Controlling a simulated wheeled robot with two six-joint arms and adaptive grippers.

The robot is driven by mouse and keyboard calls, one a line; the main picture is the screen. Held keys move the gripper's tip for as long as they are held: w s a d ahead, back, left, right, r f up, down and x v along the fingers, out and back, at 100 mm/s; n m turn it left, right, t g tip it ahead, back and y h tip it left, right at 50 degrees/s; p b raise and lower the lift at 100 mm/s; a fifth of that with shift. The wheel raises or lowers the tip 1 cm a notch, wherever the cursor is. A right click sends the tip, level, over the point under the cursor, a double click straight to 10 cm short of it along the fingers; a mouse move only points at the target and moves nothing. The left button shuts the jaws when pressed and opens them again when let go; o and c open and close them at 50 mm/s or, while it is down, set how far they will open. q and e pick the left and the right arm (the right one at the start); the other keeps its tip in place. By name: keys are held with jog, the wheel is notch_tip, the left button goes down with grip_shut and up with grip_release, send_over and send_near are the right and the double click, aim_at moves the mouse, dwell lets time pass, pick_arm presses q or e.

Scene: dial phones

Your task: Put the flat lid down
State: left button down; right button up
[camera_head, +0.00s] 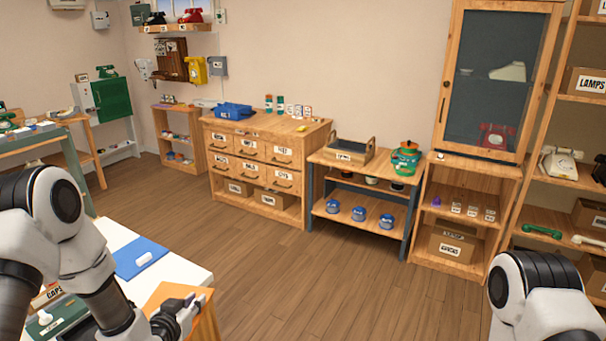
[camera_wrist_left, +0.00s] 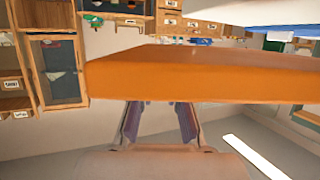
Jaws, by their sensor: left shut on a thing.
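An orange-brown flat wooden panel, seemingly the flat lid (camera_head: 207,324), shows at my left gripper (camera_head: 190,304) at the bottom of the head view. In the left wrist view the panel (camera_wrist_left: 200,87) crosses the picture as a wide slab. The fingers (camera_wrist_left: 158,110) reach up to its near edge, and their tips are hidden there. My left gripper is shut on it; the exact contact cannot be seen. My right arm shows at the bottom right of the head view, with its gripper out of the picture.
A drawer cabinet (camera_head: 258,165), low shelf (camera_head: 318,215) and glass-door cabinet (camera_head: 490,85) stand at the back. The floor between is clear.

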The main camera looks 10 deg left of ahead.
pick_arm(q)
jog(key=s+d+r+m+h, duration=0.1)
jog(key=s+d, duration=0.1)
jog(key=d, duration=0.5)
jog(key=s+d+r+m+h, duration=0.1)
jog(key=s+d, duration=0.1)
jog(key=d, duration=0.5)
jog(key=s+a+f+n+y, duration=0.2)
jog(key=s+f, duration=0.3)
jog(key=shift+s+n+y, duration=0.3)
jog(key=shift+s+y, duration=0.05)
jog(key=shift+y, duration=0.05)
